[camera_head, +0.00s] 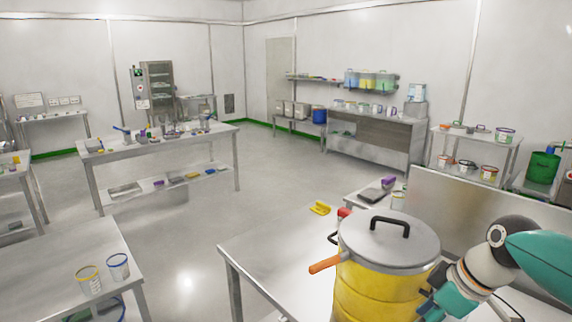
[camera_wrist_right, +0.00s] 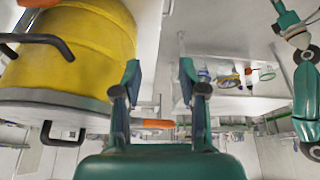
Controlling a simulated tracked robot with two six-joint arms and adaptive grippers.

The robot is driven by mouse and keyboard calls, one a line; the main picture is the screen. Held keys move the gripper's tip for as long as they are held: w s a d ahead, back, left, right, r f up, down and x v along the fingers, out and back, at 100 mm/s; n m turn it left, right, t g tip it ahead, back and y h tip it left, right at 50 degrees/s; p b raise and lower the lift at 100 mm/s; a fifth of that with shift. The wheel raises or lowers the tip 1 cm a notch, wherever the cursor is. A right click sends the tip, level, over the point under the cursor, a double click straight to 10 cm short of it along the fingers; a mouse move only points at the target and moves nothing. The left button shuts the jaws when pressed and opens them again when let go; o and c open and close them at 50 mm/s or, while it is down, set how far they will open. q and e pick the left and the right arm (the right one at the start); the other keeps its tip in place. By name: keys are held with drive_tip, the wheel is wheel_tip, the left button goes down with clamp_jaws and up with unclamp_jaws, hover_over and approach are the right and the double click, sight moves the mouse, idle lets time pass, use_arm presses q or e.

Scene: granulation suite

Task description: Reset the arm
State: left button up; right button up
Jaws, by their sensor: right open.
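My right arm comes in from the lower right of the head view. Its gripper (camera_head: 430,302) is beside the right side of a yellow drum with a grey lid (camera_head: 388,241), partly hidden by it. In the right wrist view the two fingers (camera_wrist_right: 160,82) stand apart with nothing held between them. The yellow drum (camera_wrist_right: 75,45) is close on the left there, upside down in the picture, with its lid rim (camera_wrist_right: 50,97) towards the bottom.
The drum stands on a steel table (camera_head: 262,252), with a yellow item (camera_head: 320,208) behind it. A steel panel (camera_head: 480,215) rises behind the arm. Another table (camera_head: 50,262) holds two small tubs at lower left. Open floor (camera_head: 200,225) lies between the tables.

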drive_tip(key=s+a+f+m+g, duration=0.1)
drive_tip(key=a+f+m, duration=0.25)
drive_tip(key=f, duration=0.85)
drive_tip(key=s+a+f+m+g, duration=0.15)
drive_tip(key=a+f, duration=0.25)
drive_tip(key=f, duration=0.9)
drive_tip(key=s+a+f+m, duration=0.3)
drive_tip(key=s+f, duration=0.4)
drive_tip(key=s, duration=0.1)
drive_tip(key=s+a+f+m, duration=0.2)
drive_tip(key=s+f+m, duration=0.1)
drive_tip(key=s+f, duration=0.5)
drive_tip(key=shift+a+f+m+y, duration=0.3)
drive_tip(key=shift+a+m, duration=0.1)
